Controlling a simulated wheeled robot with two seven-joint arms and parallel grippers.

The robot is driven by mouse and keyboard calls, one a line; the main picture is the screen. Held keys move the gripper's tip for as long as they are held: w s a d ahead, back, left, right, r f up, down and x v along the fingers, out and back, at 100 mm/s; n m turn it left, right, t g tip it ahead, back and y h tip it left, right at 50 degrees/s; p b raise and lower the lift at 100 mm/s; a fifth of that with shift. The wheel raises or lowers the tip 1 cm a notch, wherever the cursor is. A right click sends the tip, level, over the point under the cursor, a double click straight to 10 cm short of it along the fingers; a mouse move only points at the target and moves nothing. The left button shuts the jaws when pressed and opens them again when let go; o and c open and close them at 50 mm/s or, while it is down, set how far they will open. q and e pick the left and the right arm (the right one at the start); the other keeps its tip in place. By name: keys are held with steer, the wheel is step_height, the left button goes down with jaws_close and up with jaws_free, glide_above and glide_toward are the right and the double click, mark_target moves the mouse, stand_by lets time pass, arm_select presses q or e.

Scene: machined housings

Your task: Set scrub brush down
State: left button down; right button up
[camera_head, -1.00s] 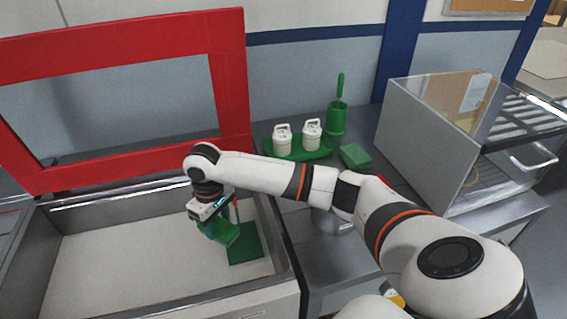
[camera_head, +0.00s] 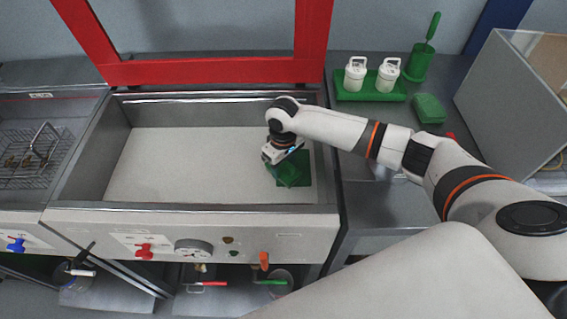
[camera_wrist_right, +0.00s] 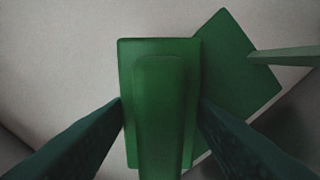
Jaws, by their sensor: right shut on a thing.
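The green scrub brush (camera_head: 287,177) is in my right gripper (camera_head: 282,163), low inside the steel basin near its right wall. In the right wrist view, the fingers of the gripper (camera_wrist_right: 161,115) stand on both sides of the brush (camera_wrist_right: 160,85), with its raised grip between them. A flat green square piece (camera_head: 303,169) lies on the pale basin floor, partly behind the brush. It also shows in the wrist view (camera_wrist_right: 236,62), with a green rod in front of it. I cannot tell whether the brush touches the floor. My left gripper is not in view.
The basin floor (camera_head: 190,165) is clear to the left. A red frame (camera_head: 210,71) rises behind. On the right counter stand a green tray (camera_head: 349,97) with two white containers, a green block (camera_head: 429,108) and a green holder (camera_head: 417,65). A wire basket (camera_head: 30,155) sits at left.

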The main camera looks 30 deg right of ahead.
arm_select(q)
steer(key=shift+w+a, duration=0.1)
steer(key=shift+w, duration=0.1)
arm_select(e)
steer(key=o, duration=0.9)
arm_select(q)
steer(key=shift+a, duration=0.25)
arm_select(e)
steer(key=shift+o, duration=0.2)
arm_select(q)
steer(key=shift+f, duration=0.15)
arm_select(e)
step_height(320, 180, up, 12)
steer(key=shift+r, duration=0.1)
